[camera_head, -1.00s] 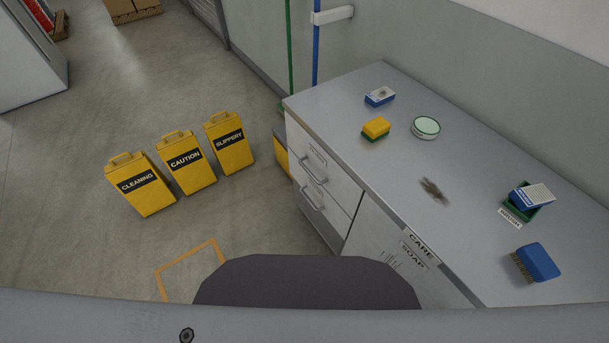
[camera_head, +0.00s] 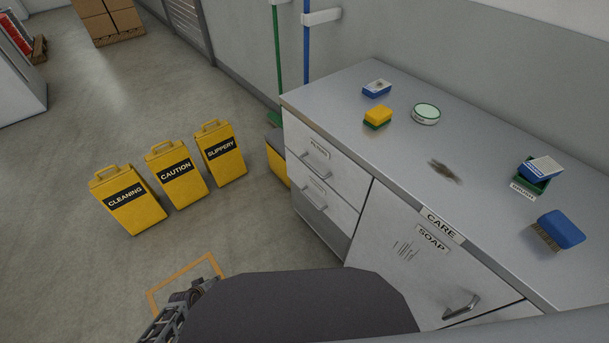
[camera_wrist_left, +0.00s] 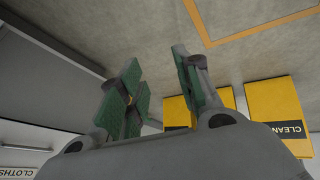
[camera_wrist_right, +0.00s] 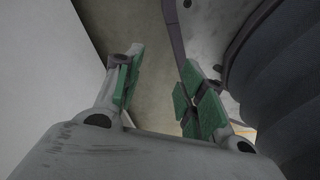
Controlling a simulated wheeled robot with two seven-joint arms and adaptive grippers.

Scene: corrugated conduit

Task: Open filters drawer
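The cabinet has two stacked drawers on its front at the left end. The upper drawer (camera_head: 330,165) has a small label too blurred to read surely and a bar handle (camera_head: 315,164). The lower drawer (camera_head: 335,205) has its own label and handle. Both drawers look closed. My left gripper (camera_head: 190,298) is low at the bottom of the head view, left of and apart from the drawers. In the left wrist view its green-padded fingers (camera_wrist_left: 158,88) are spread and empty. My right gripper (camera_wrist_right: 158,88) is open and empty in the right wrist view, hidden in the head view.
A CLOTHS label (camera_wrist_left: 18,172) shows in the left wrist view. Yellow bins (camera_head: 175,172) stand on the floor left of the cabinet. A lower door (camera_head: 410,240) is closed.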

